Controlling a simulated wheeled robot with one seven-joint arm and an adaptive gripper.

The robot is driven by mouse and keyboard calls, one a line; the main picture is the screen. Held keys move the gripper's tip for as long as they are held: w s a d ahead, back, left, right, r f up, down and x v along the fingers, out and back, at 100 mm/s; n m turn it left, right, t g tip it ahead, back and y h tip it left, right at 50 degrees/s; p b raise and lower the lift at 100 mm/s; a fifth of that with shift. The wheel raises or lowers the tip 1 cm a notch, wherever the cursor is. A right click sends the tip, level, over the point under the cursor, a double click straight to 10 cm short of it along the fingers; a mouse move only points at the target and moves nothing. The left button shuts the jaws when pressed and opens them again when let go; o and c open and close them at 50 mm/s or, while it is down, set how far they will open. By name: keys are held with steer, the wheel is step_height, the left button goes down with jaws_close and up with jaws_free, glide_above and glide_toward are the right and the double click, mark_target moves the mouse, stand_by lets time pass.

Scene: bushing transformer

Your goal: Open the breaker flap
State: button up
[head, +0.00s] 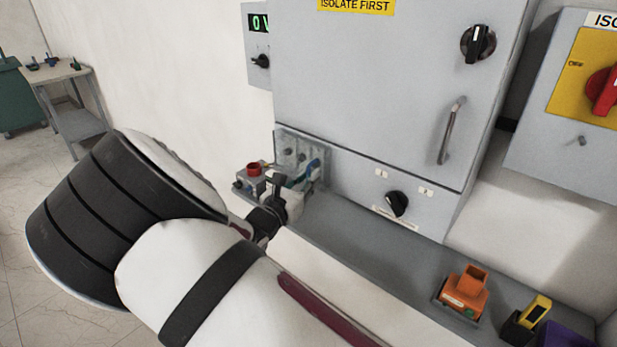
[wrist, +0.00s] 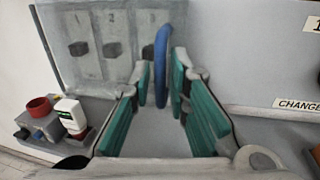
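The breaker flap (wrist: 92,20) is a clear, greyish cover over several breakers marked 1, 2 and 3 in the wrist view. It appears closed over them, and in the head view it (head: 290,140) sits at the cabinet's lower left. A blue upright handle (wrist: 161,66) stands at the flap's right side. My gripper (wrist: 160,88) has teal fingers, one on each side of the blue handle, with small gaps showing. It is open around the handle. In the head view my gripper (head: 300,186) is low in front of the flap, partly hidden by my wrist.
A small box with a red round part (head: 254,169) stands just left of my gripper. The grey cabinet (head: 370,90) has a door handle (head: 452,130) and a black knob (head: 396,204) below. An orange block (head: 466,288) sits on the grey ledge (head: 385,250) at right.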

steer(key=shift+w+d, duration=0.15)
steer(key=shift+w, duration=0.15)
jaws_close()
